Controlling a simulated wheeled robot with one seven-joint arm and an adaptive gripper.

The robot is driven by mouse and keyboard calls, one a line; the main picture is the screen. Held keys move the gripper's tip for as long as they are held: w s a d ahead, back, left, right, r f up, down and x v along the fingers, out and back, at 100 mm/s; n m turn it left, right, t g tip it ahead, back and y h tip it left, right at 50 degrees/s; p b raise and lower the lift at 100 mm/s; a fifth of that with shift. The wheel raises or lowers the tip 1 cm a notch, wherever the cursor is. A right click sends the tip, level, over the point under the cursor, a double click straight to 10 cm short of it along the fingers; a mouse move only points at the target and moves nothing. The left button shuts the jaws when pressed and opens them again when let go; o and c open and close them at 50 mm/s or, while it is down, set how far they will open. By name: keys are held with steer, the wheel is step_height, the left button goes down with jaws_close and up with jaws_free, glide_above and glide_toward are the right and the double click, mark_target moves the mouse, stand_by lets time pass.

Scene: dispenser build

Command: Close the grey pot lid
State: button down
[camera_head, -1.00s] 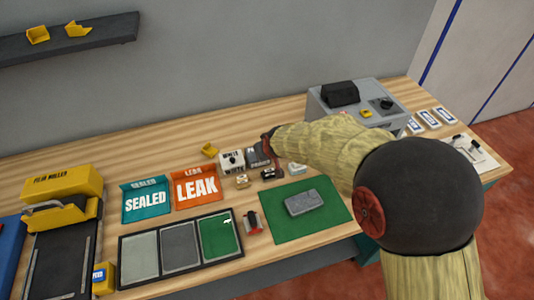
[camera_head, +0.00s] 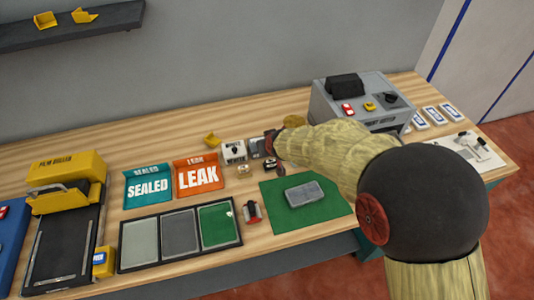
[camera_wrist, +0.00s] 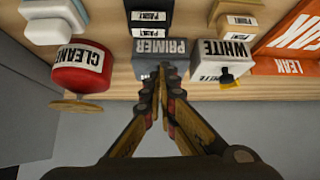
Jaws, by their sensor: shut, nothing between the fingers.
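The grey pot (camera_wrist: 172,49), labelled PRIMER, is at the top centre of the wrist view, beside a white pot (camera_wrist: 222,53) labelled WHITE. In the head view the grey pot (camera_head: 256,147) stands just right of the white pot (camera_head: 233,150), partly hidden by my arm. My gripper (camera_wrist: 163,72) is shut and empty, its fingertips right at the grey pot's edge and covering part of it. I cannot tell whether they touch it. The lid's angle is unclear. In the head view my gripper (camera_head: 270,149) is mostly hidden behind my forearm.
A red CLEANER container (camera_wrist: 80,68) stands left of the grey pot in the wrist view. An orange LEAK bin (camera_head: 199,178) and teal SEALED bin (camera_head: 148,188) stand left in the head view. A green mat (camera_head: 330,215) holds a grey case (camera_head: 304,194). A grey machine (camera_head: 345,118) stands behind my arm.

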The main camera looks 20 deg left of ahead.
steer(key=s+d, duration=0.1)
steer(key=s, duration=0.1)
steer(key=s+d, duration=0.2)
steer(key=s+d+b, duration=0.1)
steer(key=s, duration=0.1)
steer(key=shift+s+d+r, duration=0.1)
steer(key=shift+d+r, duration=0.15)
steer(key=shift+r, duration=0.05)
steer(key=shift+s+d+f, duration=0.3)
steer(key=shift+s+d, duration=0.3)
steer(key=shift+s, duration=0.1)
